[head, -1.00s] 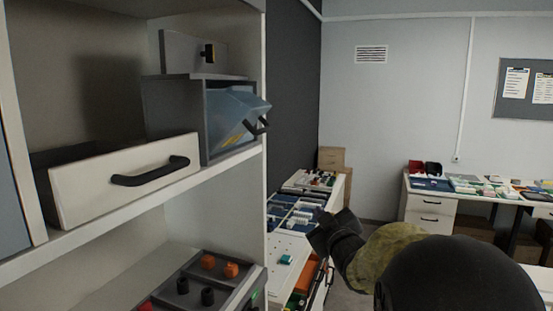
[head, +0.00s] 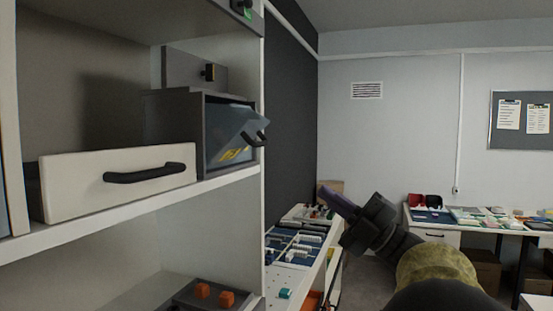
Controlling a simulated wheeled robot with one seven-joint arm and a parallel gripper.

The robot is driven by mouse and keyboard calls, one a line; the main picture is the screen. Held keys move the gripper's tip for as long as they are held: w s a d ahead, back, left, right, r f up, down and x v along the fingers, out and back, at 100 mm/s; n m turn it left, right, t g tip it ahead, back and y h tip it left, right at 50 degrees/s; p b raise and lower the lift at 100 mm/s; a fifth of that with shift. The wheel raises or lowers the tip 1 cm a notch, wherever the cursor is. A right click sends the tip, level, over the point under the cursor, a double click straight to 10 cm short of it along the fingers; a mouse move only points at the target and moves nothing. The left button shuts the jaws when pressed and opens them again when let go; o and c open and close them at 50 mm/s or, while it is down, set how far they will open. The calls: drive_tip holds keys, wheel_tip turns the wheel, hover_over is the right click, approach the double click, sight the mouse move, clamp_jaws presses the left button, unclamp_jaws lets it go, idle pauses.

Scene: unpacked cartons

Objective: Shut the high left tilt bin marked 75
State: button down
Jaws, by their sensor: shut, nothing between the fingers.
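A tilt bin (head: 230,135) with a bluish see-through front sits in a grey housing (head: 180,120) on the upper shelf, at the shelf's right end. Its front is tilted outward at the top, so it stands open. A black handle (head: 256,138) is on its front and yellow marking shows low on it; I cannot read the number. My gripper (head: 328,194) is to the right of the bin and lower in the picture, apart from it. It is shut and empty, pointing up and left.
A white drawer (head: 118,181) with a black handle stands left of the bin. A grey panel with a black knob (head: 209,72) is behind and above. The white shelf upright (head: 265,220) edges the cabinet. Parts trays (head: 293,246) lie on a bench beyond.

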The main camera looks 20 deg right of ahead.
sight(263, 144)
drive_tip(key=shift+r, duration=0.1)
drive_tip(key=p+x, duration=0.7)
drive_tip(key=x, duration=0.5)
drive_tip(key=shift+w+a+r, duration=0.1)
drive_tip(key=shift+a+r, duration=0.1)
drive_tip(key=shift+r, duration=0.15)
drive_tip(key=shift+w+a+r+p, duration=0.15)
drive_tip(key=shift+w+a+p, duration=0.2)
drive_tip(key=shift+w+a, duration=0.1)
